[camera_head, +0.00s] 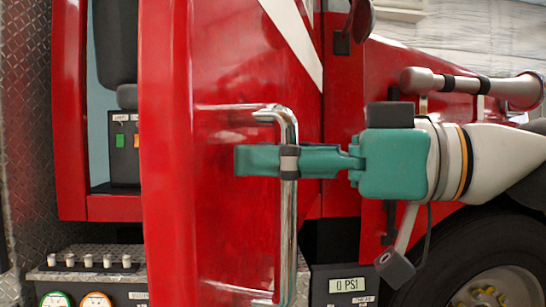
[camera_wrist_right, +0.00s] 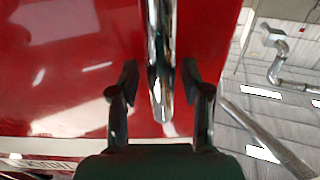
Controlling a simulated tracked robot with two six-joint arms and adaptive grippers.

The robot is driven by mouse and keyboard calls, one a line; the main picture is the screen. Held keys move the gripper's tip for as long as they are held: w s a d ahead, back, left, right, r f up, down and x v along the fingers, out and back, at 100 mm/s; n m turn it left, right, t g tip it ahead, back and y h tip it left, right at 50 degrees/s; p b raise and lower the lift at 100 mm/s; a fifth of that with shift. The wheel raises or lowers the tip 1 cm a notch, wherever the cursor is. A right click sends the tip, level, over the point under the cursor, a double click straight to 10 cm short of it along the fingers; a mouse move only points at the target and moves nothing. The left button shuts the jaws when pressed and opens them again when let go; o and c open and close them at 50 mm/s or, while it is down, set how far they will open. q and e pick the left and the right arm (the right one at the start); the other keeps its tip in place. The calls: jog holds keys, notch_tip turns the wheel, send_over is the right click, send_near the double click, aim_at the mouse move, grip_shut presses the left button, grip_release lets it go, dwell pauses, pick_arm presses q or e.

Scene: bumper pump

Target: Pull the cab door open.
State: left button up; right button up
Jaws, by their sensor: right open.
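The red cab door (camera_head: 228,225) stands ajar in the head view, with its edge out from the frame and the cab interior showing to the left. A vertical chrome handle (camera_head: 289,225) is on its outer face. My right gripper (camera_head: 268,161) reaches in from the right at the handle's upper part. In the right wrist view the handle (camera_wrist_right: 159,65) runs between the two open fingers (camera_wrist_right: 160,80), with a visible gap on each side. The red door panel (camera_wrist_right: 70,75) lies behind it. My left gripper is in neither view.
A dark control box (camera_head: 124,150) and a seat (camera_head: 117,45) show inside the cab. Below is a panel with several switches (camera_head: 90,262) and a gauge display (camera_head: 347,285). A pipe (camera_head: 470,85) and a wheel (camera_head: 490,265) are at the right, near my right arm.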

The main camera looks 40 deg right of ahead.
jog(key=v, duration=0.7)
jog(key=shift+s, duration=0.15)
jog(key=shift+d, duration=0.15)
dwell(0.4)
